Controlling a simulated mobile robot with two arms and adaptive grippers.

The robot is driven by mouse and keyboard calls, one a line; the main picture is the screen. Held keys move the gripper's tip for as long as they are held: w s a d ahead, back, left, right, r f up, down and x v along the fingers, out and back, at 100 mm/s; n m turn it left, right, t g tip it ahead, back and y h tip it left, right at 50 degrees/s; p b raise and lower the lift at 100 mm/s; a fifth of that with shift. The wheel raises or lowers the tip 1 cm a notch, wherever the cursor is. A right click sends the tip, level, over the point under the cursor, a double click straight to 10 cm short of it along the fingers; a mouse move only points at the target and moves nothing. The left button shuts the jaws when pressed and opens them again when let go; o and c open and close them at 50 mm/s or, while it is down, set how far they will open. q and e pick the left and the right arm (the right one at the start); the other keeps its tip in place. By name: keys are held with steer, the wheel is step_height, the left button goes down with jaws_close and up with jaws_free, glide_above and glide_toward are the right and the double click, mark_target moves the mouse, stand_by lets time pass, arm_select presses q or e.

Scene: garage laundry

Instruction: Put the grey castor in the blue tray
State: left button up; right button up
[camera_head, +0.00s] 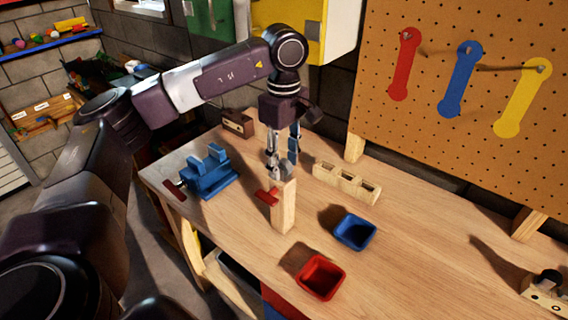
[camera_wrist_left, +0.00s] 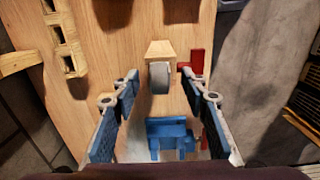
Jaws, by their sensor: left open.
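The grey castor (camera_wrist_left: 160,78) shows in the left wrist view as a grey wheel against the end of a pale wooden post (camera_wrist_left: 159,48). In the head view this post (camera_head: 285,208) stands upright on the bench with a red piece at its side; I cannot clearly pick out the castor there, near the fingers. My left gripper (camera_head: 283,158) points down above the post. In its wrist view the left gripper (camera_wrist_left: 160,88) is open, with the castor between and just beyond the fingertips. The blue tray (camera_head: 355,232) looks empty, right of the post. My right gripper is not in view.
A red tray (camera_head: 321,278) stands in front of the blue tray. A blue vise (camera_head: 208,172) is left of the post. A wooden block with square holes (camera_head: 347,183) lies behind the blue tray. A pegboard (camera_head: 440,130) stands behind.

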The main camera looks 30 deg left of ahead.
arm_select(q)
steer(key=shift+f, duration=0.7)
jaws_close()
steer(key=shift+r, duration=0.1)
steer(key=shift+r, duration=0.55)
step_height(320, 180, up, 7)
steer(key=shift+b, duration=0.95)
step_height(320, 180, up, 12)
steer(key=p, duration=0.2)
steer(key=shift+f+p, duration=0.2)
steer(key=shift+p, duration=0.15)
